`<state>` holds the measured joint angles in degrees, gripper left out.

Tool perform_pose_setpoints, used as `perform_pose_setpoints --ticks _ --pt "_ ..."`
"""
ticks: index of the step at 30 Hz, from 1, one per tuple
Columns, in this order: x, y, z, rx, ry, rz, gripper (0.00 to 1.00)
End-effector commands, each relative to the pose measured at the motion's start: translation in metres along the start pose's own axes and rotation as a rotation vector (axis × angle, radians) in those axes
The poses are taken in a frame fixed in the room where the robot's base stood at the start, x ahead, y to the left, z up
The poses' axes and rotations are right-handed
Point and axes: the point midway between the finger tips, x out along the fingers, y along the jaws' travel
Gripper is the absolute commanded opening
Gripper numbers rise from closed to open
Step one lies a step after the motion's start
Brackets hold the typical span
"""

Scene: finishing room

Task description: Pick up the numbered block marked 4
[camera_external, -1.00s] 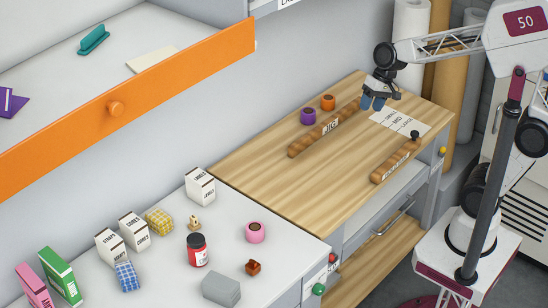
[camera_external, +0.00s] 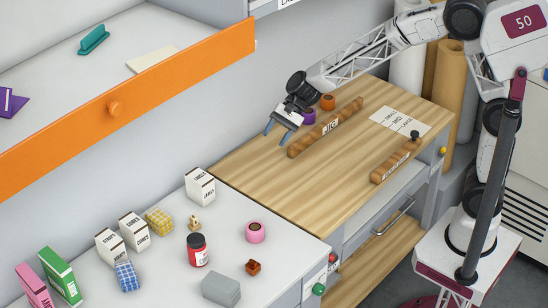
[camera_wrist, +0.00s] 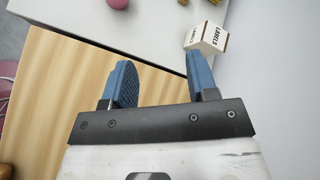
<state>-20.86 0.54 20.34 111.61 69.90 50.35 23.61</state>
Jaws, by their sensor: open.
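No block with a readable 4 shows in either view. In the external view a small pale wooden piece (camera_external: 193,222) stands on the white worktop behind the red jar, and a small brown block (camera_external: 252,267) lies nearer the front; I cannot read a number on either. My gripper (camera_external: 277,136) is open and empty, above the left part of the wooden bench top, left of the purple roll. In the wrist view its two blue fingers (camera_wrist: 158,75) are apart with nothing between them.
The white worktop (camera_external: 285,240) holds a LABELS box (camera_external: 200,188), also in the wrist view (camera_wrist: 207,38), a red jar (camera_external: 197,251), a pink roll (camera_external: 255,232), a grey block (camera_external: 221,290) and several boxes. A wooden jig bar (camera_external: 348,112) lies on the bench (camera_external: 300,180). An orange drawer (camera_external: 150,85) juts out upper left.

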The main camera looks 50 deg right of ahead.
Motion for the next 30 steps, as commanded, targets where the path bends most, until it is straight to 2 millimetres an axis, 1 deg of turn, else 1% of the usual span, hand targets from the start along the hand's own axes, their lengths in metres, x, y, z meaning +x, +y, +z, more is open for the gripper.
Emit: perform_pose_setpoints --ticks 1,5,6,10,15,17,18,21,24,27,30 --pt "0.017 -0.007 -0.004 0.035 -0.016 -0.009 0.53" --pt "0.058 -0.025 -0.010 0.133 -0.057 -0.041 0.53" --pt "0.071 -0.029 -0.012 0.163 -0.069 -0.050 0.53" --pt "0.113 -0.043 -0.019 0.263 -0.106 -0.079 0.53" --pt "0.171 -0.057 -0.029 0.398 -0.151 -0.113 0.53" --pt "0.192 -0.060 -0.034 0.446 -0.166 -0.125 0.53" --pt "0.205 -0.062 -0.036 0.478 -0.175 -0.132 0.53" --pt "0.238 -0.066 -0.043 0.555 -0.196 -0.150 0.53" --pt "0.267 -0.067 -0.048 0.621 -0.212 -0.165 0.53" --pt "0.288 -0.068 -0.053 0.672 -0.225 -0.178 0.53" --pt "0.303 -0.068 -0.055 0.708 -0.233 -0.186 0.53"
